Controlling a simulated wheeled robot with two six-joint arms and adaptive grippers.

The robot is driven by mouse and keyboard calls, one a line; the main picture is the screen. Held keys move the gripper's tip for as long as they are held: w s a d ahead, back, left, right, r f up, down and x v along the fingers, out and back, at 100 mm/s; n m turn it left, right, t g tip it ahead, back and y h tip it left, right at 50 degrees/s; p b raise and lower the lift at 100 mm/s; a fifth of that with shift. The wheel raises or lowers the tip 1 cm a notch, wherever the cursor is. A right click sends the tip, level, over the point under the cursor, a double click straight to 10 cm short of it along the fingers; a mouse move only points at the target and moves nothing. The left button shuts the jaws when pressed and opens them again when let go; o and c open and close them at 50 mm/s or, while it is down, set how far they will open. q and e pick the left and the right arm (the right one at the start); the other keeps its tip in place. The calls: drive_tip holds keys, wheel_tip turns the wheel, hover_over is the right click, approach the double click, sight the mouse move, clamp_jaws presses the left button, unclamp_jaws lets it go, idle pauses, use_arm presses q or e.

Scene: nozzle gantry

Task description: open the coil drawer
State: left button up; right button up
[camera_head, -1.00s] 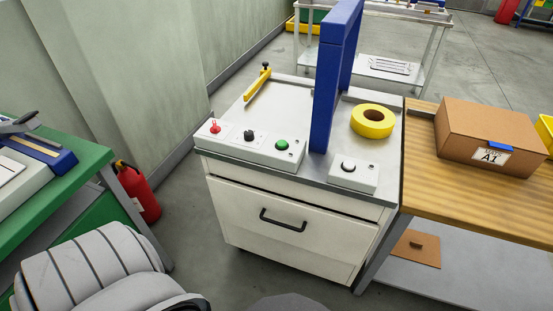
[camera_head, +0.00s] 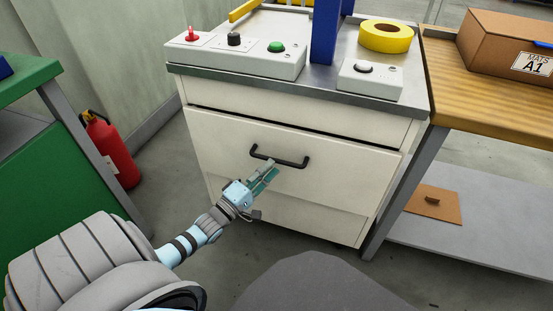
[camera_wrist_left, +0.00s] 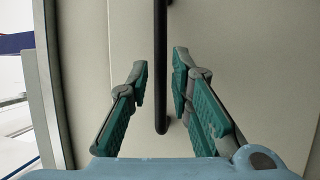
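The coil drawer (camera_head: 340,178) is a cream front low in the white cabinet, and it looks shut. Its black bar handle (camera_head: 293,161) runs across the upper part of the front. My left gripper (camera_head: 269,170) is just in front of the handle, near its left half. In the left wrist view the handle (camera_wrist_left: 160,45) stands upright between the two teal-padded fingers of the left gripper (camera_wrist_left: 161,75). The fingers are open, with a gap on each side of the bar. The right gripper is not in view.
The cabinet top carries a button panel (camera_head: 230,58), a white button box (camera_head: 370,82), a blue post (camera_head: 325,35) and yellow tape roll (camera_head: 386,37). A red extinguisher (camera_head: 110,152) stands left. A wooden bench (camera_head: 490,105) adjoins right. Floor before the cabinet is clear.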

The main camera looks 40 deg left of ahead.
sight(276, 161)
use_arm(q)
drive_tip(key=shift+w+d+r+b, duration=0.1)
drive_tip(key=shift+w+r+b, duration=0.15)
drive_tip(key=shift+w, duration=0.8)
drive_tip(key=shift+w+d+r+b, duration=0.1)
drive_tip(key=shift+w+b, duration=0.15)
drive_tip(key=shift+w, duration=0.75)
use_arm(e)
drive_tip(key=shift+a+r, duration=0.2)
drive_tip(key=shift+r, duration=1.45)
use_arm(q)
drive_tip(key=shift+c, duration=0.2)
clamp_jaws()
